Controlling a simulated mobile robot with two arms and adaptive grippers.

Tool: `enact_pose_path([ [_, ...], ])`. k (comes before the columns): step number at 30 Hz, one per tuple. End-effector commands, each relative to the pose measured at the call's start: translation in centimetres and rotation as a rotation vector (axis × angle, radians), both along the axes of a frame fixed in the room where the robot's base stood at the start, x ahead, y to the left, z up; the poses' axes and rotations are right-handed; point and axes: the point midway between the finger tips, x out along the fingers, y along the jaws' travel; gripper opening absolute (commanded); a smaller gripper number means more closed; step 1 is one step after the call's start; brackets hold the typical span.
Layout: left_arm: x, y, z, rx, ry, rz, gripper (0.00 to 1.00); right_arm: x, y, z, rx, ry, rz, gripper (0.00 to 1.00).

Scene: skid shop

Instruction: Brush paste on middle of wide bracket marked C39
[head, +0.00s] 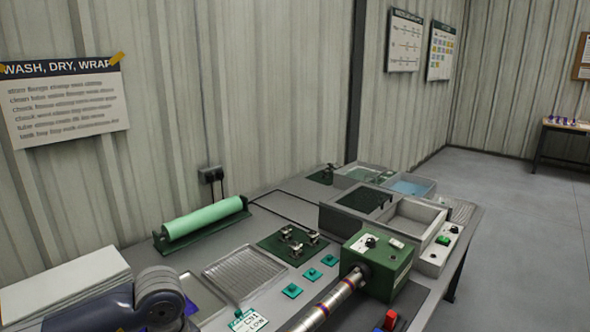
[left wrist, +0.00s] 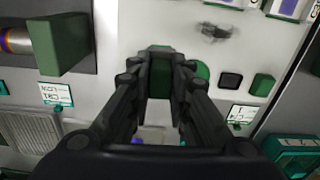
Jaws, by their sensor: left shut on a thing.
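In the left wrist view my left gripper (left wrist: 160,62) is shut on a dark green thing (left wrist: 160,78), mostly hidden between its fingers; I cannot tell whether it is a brush. It is over a pale surface with a green round (left wrist: 201,76) just beyond the right finger. No bracket marked C39 can be made out. Small metal pieces (head: 293,239) stand on a green mat in the head view. A white card (head: 249,321) at the bottom reads something like C31 LOW. The gripper itself is not visible in the head view, and my right gripper is in neither view.
The bench holds a light green roll (head: 204,218), a ribbed metal tray (head: 244,272), a green machine box (head: 377,262) with a metal tube (head: 330,305), and grey bins (head: 414,221). In the wrist view, a square black pad (left wrist: 231,81) and green block (left wrist: 263,85) lie right of the gripper.

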Motion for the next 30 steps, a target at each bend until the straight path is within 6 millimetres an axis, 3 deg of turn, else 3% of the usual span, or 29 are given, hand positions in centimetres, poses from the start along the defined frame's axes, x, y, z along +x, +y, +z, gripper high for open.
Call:
enact_pose_path([
  [6, -3.6, -0.6, 2.4, 0.001, -0.002, -0.462, 0.00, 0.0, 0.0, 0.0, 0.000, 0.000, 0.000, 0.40],
  [13, -6.2, -0.7, 3.8, 0.000, -0.001, -0.791, 0.00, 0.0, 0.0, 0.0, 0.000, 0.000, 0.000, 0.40],
  [23, -7.0, -0.6, 4.2, 0.000, 0.000, -0.896, 0.00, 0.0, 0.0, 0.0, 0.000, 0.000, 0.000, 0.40],
  [25, -7.0, -0.6, 4.2, 0.000, 0.000, -0.895, 0.00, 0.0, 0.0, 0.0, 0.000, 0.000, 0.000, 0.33],
  [30, -7.0, -0.6, 4.1, -0.001, 0.001, -0.894, 0.00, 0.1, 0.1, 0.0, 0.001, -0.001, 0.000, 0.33],
])
